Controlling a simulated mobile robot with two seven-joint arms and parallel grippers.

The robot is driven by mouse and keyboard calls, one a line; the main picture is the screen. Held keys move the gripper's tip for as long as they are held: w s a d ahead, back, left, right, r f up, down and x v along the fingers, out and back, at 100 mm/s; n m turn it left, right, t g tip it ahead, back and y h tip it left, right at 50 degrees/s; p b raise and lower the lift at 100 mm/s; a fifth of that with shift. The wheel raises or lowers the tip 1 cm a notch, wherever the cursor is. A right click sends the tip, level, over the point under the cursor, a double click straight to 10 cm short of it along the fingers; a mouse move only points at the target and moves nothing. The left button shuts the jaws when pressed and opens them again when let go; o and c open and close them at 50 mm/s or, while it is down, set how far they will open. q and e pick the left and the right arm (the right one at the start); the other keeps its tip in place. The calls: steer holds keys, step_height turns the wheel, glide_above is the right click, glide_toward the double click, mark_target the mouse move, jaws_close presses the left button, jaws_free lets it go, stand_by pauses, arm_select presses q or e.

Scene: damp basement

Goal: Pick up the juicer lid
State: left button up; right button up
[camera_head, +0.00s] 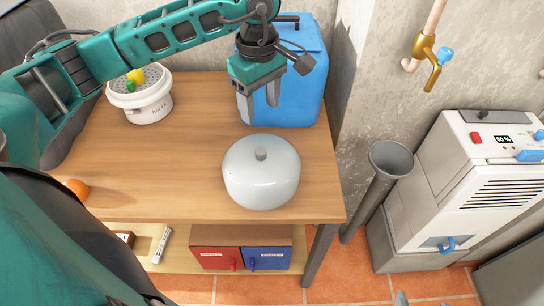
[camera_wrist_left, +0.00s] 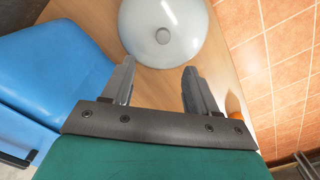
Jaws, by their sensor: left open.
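The juicer lid (camera_head: 261,176) is a pale grey-white rounded dome with a small grey knob on top. It rests on the wooden table near its front right. In the left wrist view the lid (camera_wrist_left: 164,42) lies just beyond the fingertips. My left gripper (camera_head: 259,107) is open and empty, above the table behind the lid, in front of the blue container. In the left wrist view its two fingers (camera_wrist_left: 158,75) are apart, with the lid's knob roughly centred ahead of them. My right gripper is not in view.
A blue container (camera_head: 298,85) stands at the table's back right. A white bowl (camera_head: 148,105) with a perforated top and small yellow and green pieces sits back left. An orange fruit (camera_head: 77,188) lies front left. The wooden table (camera_head: 190,160) is clear left of the lid.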

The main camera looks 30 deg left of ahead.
arm_select(q)
glide_above(261, 151)
steer(key=f, duration=0.7)
steer(key=shift+w+a+f, duration=0.15)
steer(key=shift+w+f, duration=0.05)
steer(key=shift+w, duration=0.05)
steer(key=shift+s+f, duration=0.2)
steer(key=shift+f, duration=2.45)
jaws_close()
